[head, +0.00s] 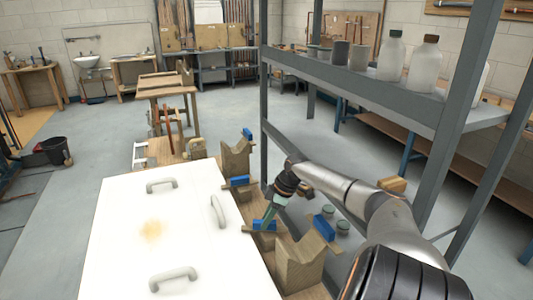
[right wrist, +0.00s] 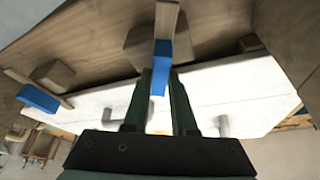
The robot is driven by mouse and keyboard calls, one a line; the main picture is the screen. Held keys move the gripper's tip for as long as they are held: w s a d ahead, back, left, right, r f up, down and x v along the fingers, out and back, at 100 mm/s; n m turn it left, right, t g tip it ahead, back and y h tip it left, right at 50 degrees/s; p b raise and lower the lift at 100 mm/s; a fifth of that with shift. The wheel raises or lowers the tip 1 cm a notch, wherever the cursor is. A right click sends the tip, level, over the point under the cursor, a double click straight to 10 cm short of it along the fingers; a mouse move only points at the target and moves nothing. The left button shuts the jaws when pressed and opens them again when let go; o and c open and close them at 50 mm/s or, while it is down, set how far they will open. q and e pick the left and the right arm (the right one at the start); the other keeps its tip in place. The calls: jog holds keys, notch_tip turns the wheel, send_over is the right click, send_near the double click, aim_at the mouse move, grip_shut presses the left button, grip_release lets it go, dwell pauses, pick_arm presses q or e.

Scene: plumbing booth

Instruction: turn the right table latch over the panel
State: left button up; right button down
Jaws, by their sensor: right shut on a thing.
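The white panel (head: 130,222) with grey handles lies on the wooden table. A wooden table latch with a blue part (head: 264,225) is at the panel's right edge. My right gripper (head: 269,217) reaches it from above and is shut on its blue part. In the right wrist view the blue part (right wrist: 160,66) sits between my fingertips (right wrist: 166,76), with the latch's wooden bar (right wrist: 166,20) beyond. I cannot tell how far the latch overlaps the panel. My left gripper is out of view.
Other blue latch parts (head: 238,181) (head: 323,228) sit close by. Notched wooden blocks (head: 300,262) (head: 235,160) stand along the table's right side. A grey metal shelf (head: 400,98) with bottles rises at the right, close to my right arm. Open floor lies left of the panel.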

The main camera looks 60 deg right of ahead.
jog(key=n+y+b, duration=0.1)
jog(key=n+b, duration=0.1)
jog(key=n, duration=0.1)
jog(key=shift+d+f+g, duration=0.1)
jog(key=shift+d+g, duration=0.05)
jog(key=shift+g, duration=0.15)
jog(key=shift+n+b, duration=0.4)
jog(key=shift+b, duration=0.1)
jog(key=c, duration=0.7)
grip_release()
jog(key=v, duration=1.2)
jog(key=shift+d+r, duration=0.15)
jog(key=shift+r, duration=0.15)
